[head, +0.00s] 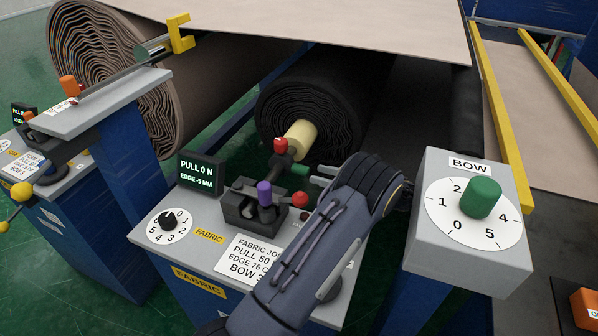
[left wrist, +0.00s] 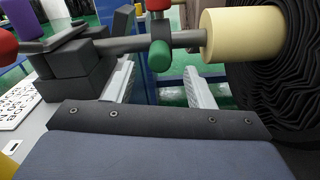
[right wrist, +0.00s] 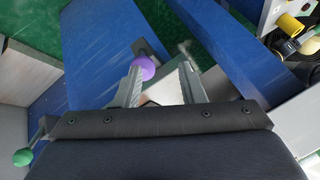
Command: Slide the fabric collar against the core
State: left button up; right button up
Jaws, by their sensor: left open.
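The cream core (head: 300,138) sticks out of the black fabric roll (head: 325,100); it also shows in the left wrist view (left wrist: 241,34). A dark collar (head: 282,160) sits on the thin shaft in front of the core, with a red knob and a green knob (left wrist: 160,56). In the left wrist view a short stretch of bare shaft separates the collar (left wrist: 160,27) from the core. My left gripper (left wrist: 160,84) is open, its fingertips close to the green knob, which lies between them in that view. My right gripper (right wrist: 155,80) is open and empty, with a purple ball (right wrist: 145,69) beyond it.
A dark clamp block (head: 255,205) with a purple knob and a red knob stands on the grey console. A display (head: 201,172) reads PULL 0 N, EDGE -5 MM. The BOW box (head: 470,245) with a green dial stands right of my left arm. A brown roll (head: 115,70) lies at left.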

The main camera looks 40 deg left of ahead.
aim_at(298, 170)
pick_arm(q)
jog(key=x, duration=0.7)
jog(key=shift+s+a+f+p, duration=0.1)
jog(key=shift+a+p, duration=0.2)
jog(key=shift+p, duration=0.1)
grip_shut()
